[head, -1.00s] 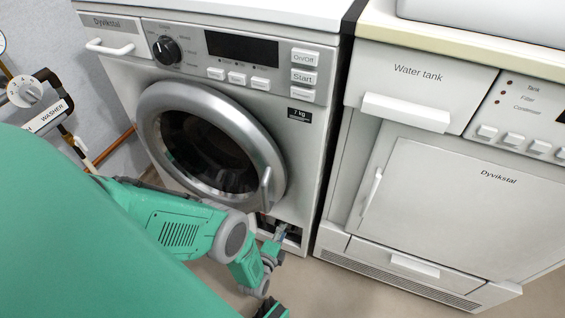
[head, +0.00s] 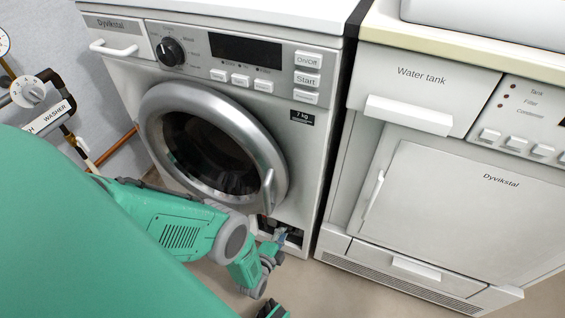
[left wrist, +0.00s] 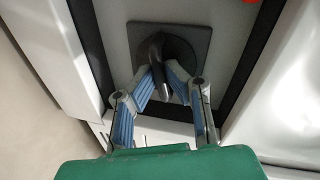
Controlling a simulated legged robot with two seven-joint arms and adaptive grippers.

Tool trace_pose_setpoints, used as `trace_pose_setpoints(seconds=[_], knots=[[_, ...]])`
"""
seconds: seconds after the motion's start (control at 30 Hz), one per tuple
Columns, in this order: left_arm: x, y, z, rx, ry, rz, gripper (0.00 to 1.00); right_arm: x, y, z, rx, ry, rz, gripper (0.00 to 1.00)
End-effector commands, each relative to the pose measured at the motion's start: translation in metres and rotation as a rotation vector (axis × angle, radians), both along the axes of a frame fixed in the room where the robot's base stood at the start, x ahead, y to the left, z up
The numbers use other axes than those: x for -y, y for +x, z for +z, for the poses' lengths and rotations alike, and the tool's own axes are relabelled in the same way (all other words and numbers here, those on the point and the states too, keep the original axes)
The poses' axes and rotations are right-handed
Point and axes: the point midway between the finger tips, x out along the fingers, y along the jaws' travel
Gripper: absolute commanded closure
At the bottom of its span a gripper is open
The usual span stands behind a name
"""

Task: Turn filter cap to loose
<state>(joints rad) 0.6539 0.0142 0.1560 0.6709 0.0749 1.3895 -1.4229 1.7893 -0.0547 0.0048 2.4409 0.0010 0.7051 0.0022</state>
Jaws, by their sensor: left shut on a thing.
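The filter cap (left wrist: 185,45) is a dark round cap with a raised grip, set on a dark square plate in the left wrist view. My left gripper (left wrist: 164,75) has its two fingers closed on the cap's grip from either side. In the head view my left gripper (head: 280,237) reaches into the opening at the lower right front of the washing machine (head: 312,180). The cap itself is hard to make out there, hidden by the gripper and shadow.
The washer's round door (head: 270,150) is shut above the opening. A dryer with a water tank drawer (head: 420,75) stands close on the right. Pipes and a valve knob (head: 28,92) are on the wall at left. Open floor (head: 340,295) lies in front.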

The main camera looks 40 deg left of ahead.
Motion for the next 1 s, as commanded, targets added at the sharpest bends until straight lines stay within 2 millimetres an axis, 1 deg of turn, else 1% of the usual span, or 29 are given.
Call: trace_pose_setpoints(seconds=[0.03, 0.3, 0.5, 0.7, 1.0], knots=[[0.0080, -0.0025, -0.0022, 0.002, -0.042, -0.013, 1.00, 0.0000, 0.0000, -0.0001, 0.000, 0.000, 0.000, 1.00], [0.0077, -0.0031, -0.0026, 0.046, -0.231, -0.011, 1.00, 0.0001, 0.0001, -0.0001, 0.000, 0.000, 0.000, 1.00], [0.0078, -0.0038, -0.0030, 0.069, -0.330, -0.012, 1.00, 0.0001, 0.0000, -0.0001, 0.000, 0.000, 0.000, 1.00], [0.0078, -0.0039, -0.0029, 0.081, -0.381, -0.011, 1.00, 0.0001, 0.0000, 0.0000, 0.000, 0.000, 0.000, 1.00], [0.0077, -0.0041, -0.0028, 0.084, -0.395, -0.011, 1.00, 0.0001, 0.0000, 0.0000, 0.000, 0.000, 0.000, 1.00]])
